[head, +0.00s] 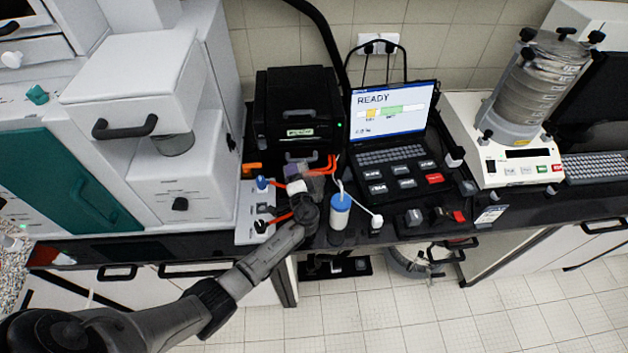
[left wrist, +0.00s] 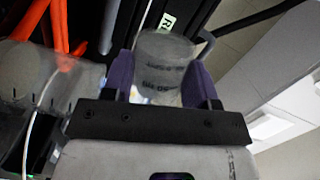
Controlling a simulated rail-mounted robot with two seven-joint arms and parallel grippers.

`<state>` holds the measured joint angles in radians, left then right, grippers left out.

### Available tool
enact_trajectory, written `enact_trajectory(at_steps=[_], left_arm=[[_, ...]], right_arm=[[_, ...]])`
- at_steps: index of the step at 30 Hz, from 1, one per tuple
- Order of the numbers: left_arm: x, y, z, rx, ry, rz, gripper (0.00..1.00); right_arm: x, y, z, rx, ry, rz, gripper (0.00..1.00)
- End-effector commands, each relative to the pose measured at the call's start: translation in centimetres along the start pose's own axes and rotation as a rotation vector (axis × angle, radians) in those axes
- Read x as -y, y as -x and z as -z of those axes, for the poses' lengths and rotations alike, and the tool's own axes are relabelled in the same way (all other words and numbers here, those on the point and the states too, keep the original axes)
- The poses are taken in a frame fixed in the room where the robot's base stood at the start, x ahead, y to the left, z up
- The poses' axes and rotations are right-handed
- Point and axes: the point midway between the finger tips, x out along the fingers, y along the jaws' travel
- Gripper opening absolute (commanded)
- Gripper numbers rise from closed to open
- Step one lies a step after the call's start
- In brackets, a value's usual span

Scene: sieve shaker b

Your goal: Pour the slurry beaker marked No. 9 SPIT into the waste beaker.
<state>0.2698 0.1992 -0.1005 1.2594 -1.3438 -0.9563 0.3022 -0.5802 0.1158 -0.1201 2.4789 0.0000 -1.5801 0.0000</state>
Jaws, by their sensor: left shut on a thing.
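My left gripper (head: 316,168) is over the front of the black bench, left of the laptop. In the left wrist view its purple fingers (left wrist: 160,82) are shut on a translucent beaker (left wrist: 163,75) with dark printing, tilted in that picture; I cannot read the label for certain. In the head view the held beaker (head: 316,184) is small and partly hidden by the gripper. A blurred, clear vessel (left wrist: 70,85) shows at the left of the wrist view; I cannot tell whether it is the waste beaker. My right gripper is not in view.
A blue-topped white bottle (head: 340,212) stands just right of my left gripper. Orange tubing (head: 325,166) is close behind it. A white panel (head: 250,222) lies to the left. The laptop (head: 393,110), a black machine (head: 297,108) and a sieve shaker (head: 510,150) stand behind and right.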

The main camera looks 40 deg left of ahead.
Motion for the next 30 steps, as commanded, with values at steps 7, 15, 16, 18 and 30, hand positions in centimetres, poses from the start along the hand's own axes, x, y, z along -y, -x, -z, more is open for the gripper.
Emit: enact_trajectory(at_steps=[7,15,16,18,30], left_arm=[[-1.0,-0.1,-0.9,0.000,0.121,-0.018,0.29],[-0.8,-0.1,-1.0,0.001,0.389,-0.057,0.29],[-1.0,-0.1,-1.0,0.001,0.407,-0.061,0.29],[-1.2,-0.1,-1.1,0.002,0.459,-0.067,0.29],[-2.4,-0.4,-3.1,0.002,0.803,-0.119,0.29]], right_arm=[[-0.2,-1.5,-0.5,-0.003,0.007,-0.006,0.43],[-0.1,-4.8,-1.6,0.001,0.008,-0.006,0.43],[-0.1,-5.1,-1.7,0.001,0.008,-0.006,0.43],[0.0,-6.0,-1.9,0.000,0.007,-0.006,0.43],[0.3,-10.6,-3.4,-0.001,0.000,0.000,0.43]])
